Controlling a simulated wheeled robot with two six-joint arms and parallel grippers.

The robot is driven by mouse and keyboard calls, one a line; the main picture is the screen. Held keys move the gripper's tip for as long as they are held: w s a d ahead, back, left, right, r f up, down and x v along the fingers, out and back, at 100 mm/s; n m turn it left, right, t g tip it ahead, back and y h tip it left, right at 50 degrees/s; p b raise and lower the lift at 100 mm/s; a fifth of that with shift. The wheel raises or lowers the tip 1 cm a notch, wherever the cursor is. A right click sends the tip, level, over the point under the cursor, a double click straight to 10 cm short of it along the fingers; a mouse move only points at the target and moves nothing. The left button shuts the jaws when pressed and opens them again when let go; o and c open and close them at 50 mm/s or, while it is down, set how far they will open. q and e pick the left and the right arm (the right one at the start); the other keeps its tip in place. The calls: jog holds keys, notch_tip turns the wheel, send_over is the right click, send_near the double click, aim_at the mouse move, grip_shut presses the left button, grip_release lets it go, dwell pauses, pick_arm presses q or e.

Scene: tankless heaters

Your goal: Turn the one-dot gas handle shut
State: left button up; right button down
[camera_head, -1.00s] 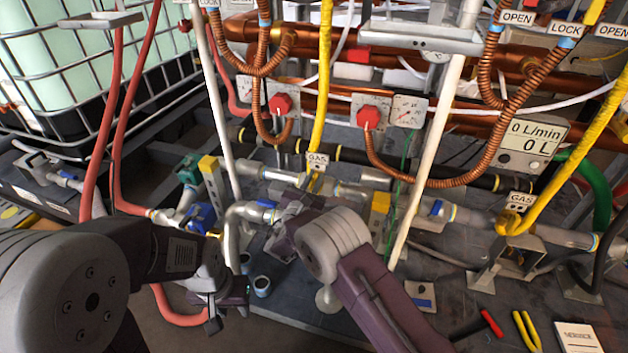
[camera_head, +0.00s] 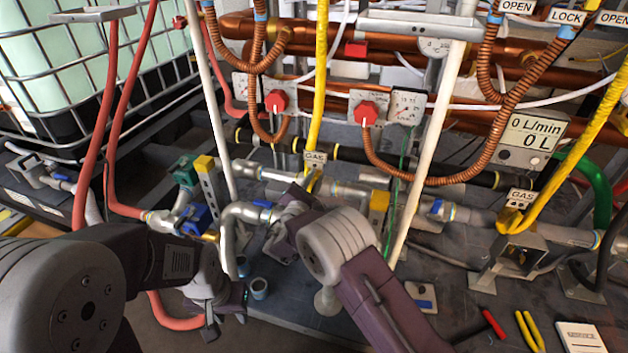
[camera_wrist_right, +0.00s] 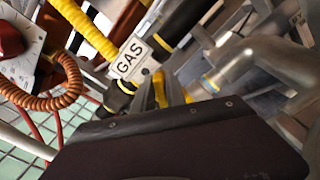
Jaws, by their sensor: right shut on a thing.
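The one-dot GAS tag (camera_head: 315,157) hangs under a yellow hose near the picture's middle. It also shows in the right wrist view (camera_wrist_right: 130,60). The yellow one-dot gas handle (camera_head: 312,181) is just below it, partly hidden by my right gripper (camera_head: 299,193). In the right wrist view a yellow handle (camera_wrist_right: 160,90) shows below the tag, beside the grey pipe. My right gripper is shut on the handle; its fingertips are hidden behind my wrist. My left gripper (camera_head: 226,308) hangs low at left, away from the handle; its jaws are unclear.
A second GAS tag (camera_head: 521,197) with two dots is at right. A white upright pole (camera_head: 428,150) stands right of my right gripper, another (camera_head: 213,100) to its left. Blue-handled valves (camera_head: 195,217) are near my left arm. Red and yellow tools (camera_head: 528,330) lie at lower right.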

jog(key=shift+f, duration=0.1)
jog(key=c, duration=1.4)
grip_release()
jog(key=shift+c, duration=0.2)
notch_tip(320, 180, up, 5)
jog(key=p, duration=0.4)
jog(key=shift+f, duration=0.15)
jog(key=s+d+r+p, duration=0.5)
jog(key=s+d+r, duration=0.1)
jog(key=d, duration=0.4)
jog(key=shift+r+p, duration=0.15)
jog(key=shift+p, duration=0.15)
